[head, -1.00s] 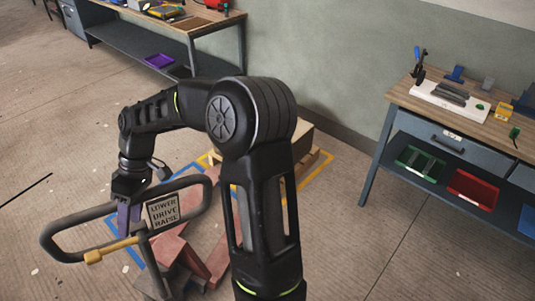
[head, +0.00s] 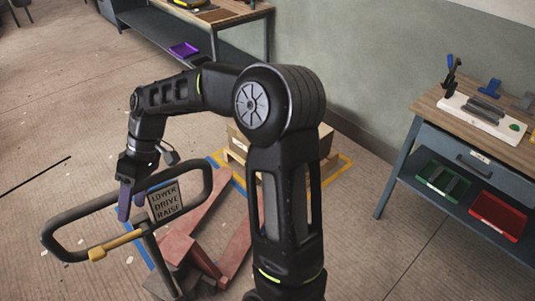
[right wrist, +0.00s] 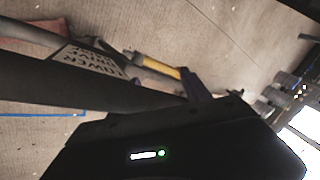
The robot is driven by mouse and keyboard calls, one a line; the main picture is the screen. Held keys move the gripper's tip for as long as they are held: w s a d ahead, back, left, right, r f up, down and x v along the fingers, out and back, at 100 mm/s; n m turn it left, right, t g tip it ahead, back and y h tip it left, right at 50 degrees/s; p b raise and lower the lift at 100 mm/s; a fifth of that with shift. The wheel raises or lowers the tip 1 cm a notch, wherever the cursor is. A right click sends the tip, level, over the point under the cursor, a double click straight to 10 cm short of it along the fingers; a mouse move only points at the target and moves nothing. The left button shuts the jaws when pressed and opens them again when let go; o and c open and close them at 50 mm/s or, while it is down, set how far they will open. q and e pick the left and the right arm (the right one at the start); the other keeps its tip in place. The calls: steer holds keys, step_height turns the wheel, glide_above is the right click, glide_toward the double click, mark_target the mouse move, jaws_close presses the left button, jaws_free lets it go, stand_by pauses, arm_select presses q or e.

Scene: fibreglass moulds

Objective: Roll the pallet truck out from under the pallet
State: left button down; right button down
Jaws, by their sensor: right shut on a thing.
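The red pallet truck (head: 207,207) stands on the floor, its forks reaching back toward the wooden pallet (head: 237,158), which carries a box. My arm hides much of the pallet and the farther part of one fork, so I cannot tell how far the forks lie under it. The truck's dark loop handle (head: 75,215) has a yellow lever (head: 115,243) and a sign reading LOWER, DRIVE, RAISE (head: 166,201). My right gripper (head: 125,204), with purple fingers, is shut on the handle. The handle, sign and lever (right wrist: 160,67) also show in the right wrist view. My left gripper is out of view.
Blue and yellow tape (head: 345,166) marks the floor around the pallet. A workbench (head: 405,150) with tools and red and green trays stands at right. Another bench (head: 213,45) stands along the back. Floor at left is open.

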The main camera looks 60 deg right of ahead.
steer(key=c, duration=0.9)
jaws_free()
steer(key=shift+w+d+m, duration=0.1)
steer(key=shift+d+m, duration=0.3)
steer(key=shift+d, duration=0.7)
steer(key=o, duration=0.4)
steer(key=shift+s+d+f, duration=0.1)
steer(key=shift+s+d, duration=0.05)
steer(key=shift+s, duration=0.05)
steer(key=shift+o, duration=0.5)
steer(key=shift+f, duration=0.1)
steer(key=shift+s, duration=0.15)
steer(key=v, duration=0.8)
steer(key=shift+a+r, duration=0.25)
steer(key=shift+a+f, duration=0.2)
steer(key=shift+a, duration=0.15)
